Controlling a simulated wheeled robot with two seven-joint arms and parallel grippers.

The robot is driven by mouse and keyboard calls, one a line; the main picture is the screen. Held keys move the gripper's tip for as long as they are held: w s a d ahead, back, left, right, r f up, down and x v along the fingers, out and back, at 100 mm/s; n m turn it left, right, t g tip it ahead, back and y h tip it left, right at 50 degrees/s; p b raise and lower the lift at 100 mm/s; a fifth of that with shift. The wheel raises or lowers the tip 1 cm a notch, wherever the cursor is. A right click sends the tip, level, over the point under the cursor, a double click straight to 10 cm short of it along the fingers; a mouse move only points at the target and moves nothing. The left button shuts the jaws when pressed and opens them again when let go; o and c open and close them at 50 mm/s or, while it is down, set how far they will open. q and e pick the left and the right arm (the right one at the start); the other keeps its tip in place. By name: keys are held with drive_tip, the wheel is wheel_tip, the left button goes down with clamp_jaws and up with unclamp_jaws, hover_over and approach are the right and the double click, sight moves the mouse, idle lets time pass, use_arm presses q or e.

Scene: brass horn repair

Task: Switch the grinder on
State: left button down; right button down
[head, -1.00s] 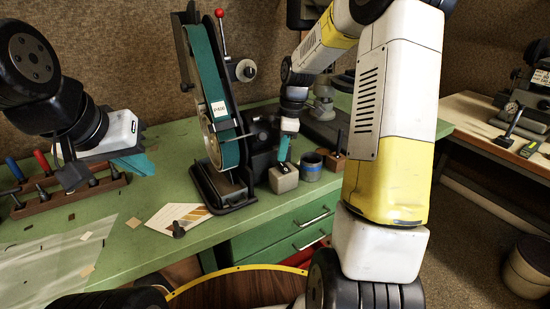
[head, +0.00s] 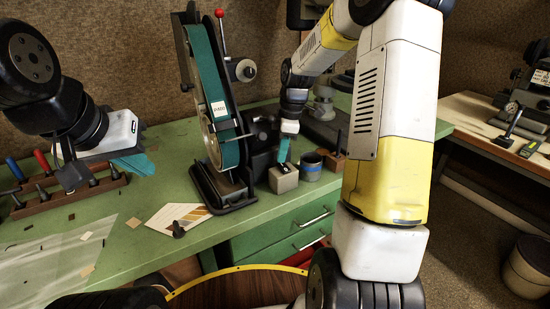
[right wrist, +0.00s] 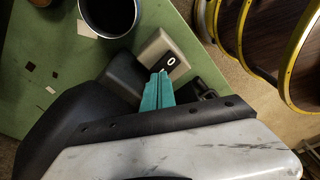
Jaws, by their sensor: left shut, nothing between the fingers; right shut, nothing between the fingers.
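The belt grinder (head: 183,160) stands on the green bench, with a tall teal belt (head: 212,85) and a black motor body. A beige switch box (head: 286,184) sits at its right front. The box also shows in the right wrist view (right wrist: 155,47), with a black rocker switch (right wrist: 170,62) bearing a white O mark. My right gripper (head: 283,158) is shut and empty, its teal fingertips (right wrist: 160,76) pointing down right at the rocker's edge. I cannot tell whether they touch it. My left gripper (head: 146,168) is shut and empty over the bench at the left.
A dark cup with a blue band (head: 311,167) stands right beside the switch box. A wooden block with tools (head: 333,160) is behind it. A tool rack (head: 70,192) lies under my left arm. A card (head: 178,217) and a dark peg lie in front of the grinder.

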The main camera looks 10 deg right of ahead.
wheel_tip(320, 180, up, 7)
idle(0.9)
drive_tip(key=s+r+m+t, duration=0.2)
drive_tip(key=s+m, duration=0.3)
drive_tip(key=s, duration=0.3)
drive_tip(key=s+a+r+m+t, duration=0.1)
drive_tip(key=s+r+m, duration=0.3)
drive_tip(key=s, duration=0.4)
drive_tip(key=s+a+r+m+t, duration=0.1)
drive_tip(key=s+r+m+t, duration=0.1)
drive_tip(key=s+r+m, duration=0.2)
drive_tip(key=s+m, duration=0.2)
drive_tip(key=s, duration=0.2)
drive_tip(key=shift+s+a+t, duration=0.15)
drive_tip(key=shift+a+t, duration=0.05)
drive_tip(key=shift+t, duration=0.2)
